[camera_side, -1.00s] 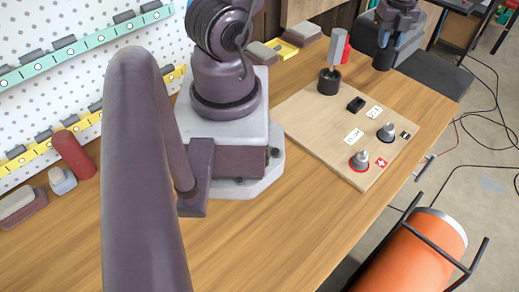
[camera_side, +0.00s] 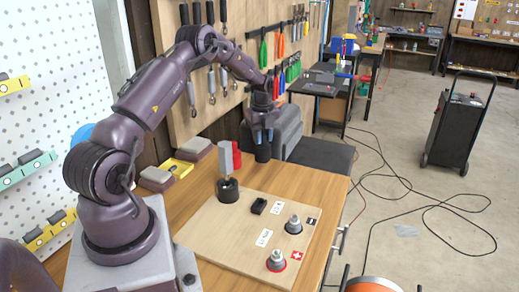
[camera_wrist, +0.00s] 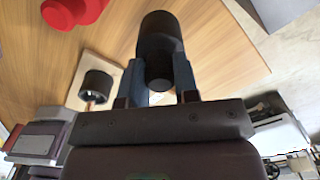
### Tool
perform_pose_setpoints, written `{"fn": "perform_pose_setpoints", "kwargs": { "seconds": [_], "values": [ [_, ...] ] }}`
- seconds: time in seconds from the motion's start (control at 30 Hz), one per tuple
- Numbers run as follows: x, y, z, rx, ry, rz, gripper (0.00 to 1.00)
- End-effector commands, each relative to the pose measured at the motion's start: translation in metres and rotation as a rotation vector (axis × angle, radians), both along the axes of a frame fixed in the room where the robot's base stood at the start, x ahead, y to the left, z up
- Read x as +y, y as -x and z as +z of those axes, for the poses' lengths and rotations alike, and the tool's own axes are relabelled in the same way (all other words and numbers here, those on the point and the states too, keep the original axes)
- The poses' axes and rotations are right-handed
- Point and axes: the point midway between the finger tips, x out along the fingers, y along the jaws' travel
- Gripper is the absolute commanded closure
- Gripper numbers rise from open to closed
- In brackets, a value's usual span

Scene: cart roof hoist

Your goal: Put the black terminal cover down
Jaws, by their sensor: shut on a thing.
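My gripper (camera_side: 262,134) points down at the far end of the bench, with its fingers shut on the black terminal cover (camera_side: 263,153). In the wrist view the cover (camera_wrist: 160,35) is a dark cylinder between the blue-grey fingertips (camera_wrist: 158,80), with wood behind it. I cannot tell whether its lower end touches the bench. Two metal terminals stand on the pale board: one with a dark base (camera_side: 294,226) and one with a red ring (camera_side: 277,261).
A red piece (camera_side: 237,156) stands behind the cup. A yellow tray (camera_side: 178,168) lies left of it. Dark grey cases (camera_side: 288,125) stand beyond my gripper.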

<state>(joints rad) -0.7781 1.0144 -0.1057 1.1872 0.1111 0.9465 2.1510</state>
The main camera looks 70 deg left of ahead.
Motion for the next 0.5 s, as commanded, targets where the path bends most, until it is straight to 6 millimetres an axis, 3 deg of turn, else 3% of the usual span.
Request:
{"fn": "perform_pose_setpoints", "kwargs": {
  "seconds": [0.27,0.5],
  "values": [
    [0.0,0.0,-0.034,0.0,0.001,0.001,1.0],
    [0.0,0.0,-0.037,-0.002,-0.001,0.0,1.0]
  ]
}}
